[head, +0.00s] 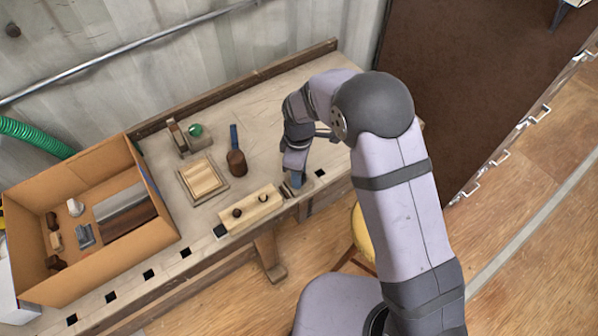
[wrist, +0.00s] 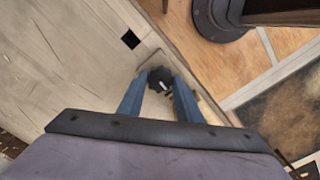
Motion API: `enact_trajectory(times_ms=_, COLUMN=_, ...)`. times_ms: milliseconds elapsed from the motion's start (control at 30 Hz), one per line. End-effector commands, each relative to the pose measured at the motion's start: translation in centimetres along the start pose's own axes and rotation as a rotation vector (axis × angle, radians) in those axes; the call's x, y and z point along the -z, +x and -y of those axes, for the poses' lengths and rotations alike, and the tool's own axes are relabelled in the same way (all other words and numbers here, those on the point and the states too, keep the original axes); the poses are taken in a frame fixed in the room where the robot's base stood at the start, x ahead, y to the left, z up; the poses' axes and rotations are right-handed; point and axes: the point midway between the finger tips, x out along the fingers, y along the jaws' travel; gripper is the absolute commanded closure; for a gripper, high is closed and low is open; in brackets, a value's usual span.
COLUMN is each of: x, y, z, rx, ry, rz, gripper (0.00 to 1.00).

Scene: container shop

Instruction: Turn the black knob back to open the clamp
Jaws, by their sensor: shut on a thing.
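The black knob (wrist: 160,77) shows in the wrist view between the two blue fingers of my gripper (wrist: 161,84), close to the bench edge. My gripper is shut on it, with one finger on each side. A pale frame-like part (wrist: 150,57), which seems to belong to the clamp, lies around the knob. In the head view my gripper (head: 295,181) points down at the front edge of the bench. There it hides the knob and most of the clamp. How far the clamp jaws stand apart cannot be told.
The wooden bench (head: 265,150) has square holes along its front edge. A yellow stool (head: 360,232) stands below.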

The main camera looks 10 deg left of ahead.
Motion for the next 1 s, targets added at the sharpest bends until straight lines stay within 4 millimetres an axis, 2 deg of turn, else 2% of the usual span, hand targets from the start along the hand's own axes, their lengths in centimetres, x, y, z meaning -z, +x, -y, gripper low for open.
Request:
enact_trajectory(times_ms=133, x=0.1, y=-0.1, z=-0.1, rx=-0.003, ry=0.001, rz=-0.002, gripper=0.91)
enact_trajectory(times_ms=167, x=0.1, y=-0.1, z=-0.1, rx=-0.003, ry=0.001, rz=-0.002, gripper=0.66)
enact_trajectory(times_ms=233, x=0.1, y=-0.1, z=-0.1, rx=-0.003, ry=0.002, rz=-0.002, gripper=0.50)
enact_trajectory(times_ms=667, x=0.1, y=-0.6, z=-0.1, rx=-0.003, ry=0.002, rz=-0.002, gripper=0.50)
enact_trajectory(times_ms=1000, x=0.1, y=-4.8, z=-0.1, rx=-0.005, ry=0.002, rz=-0.004, gripper=0.50)
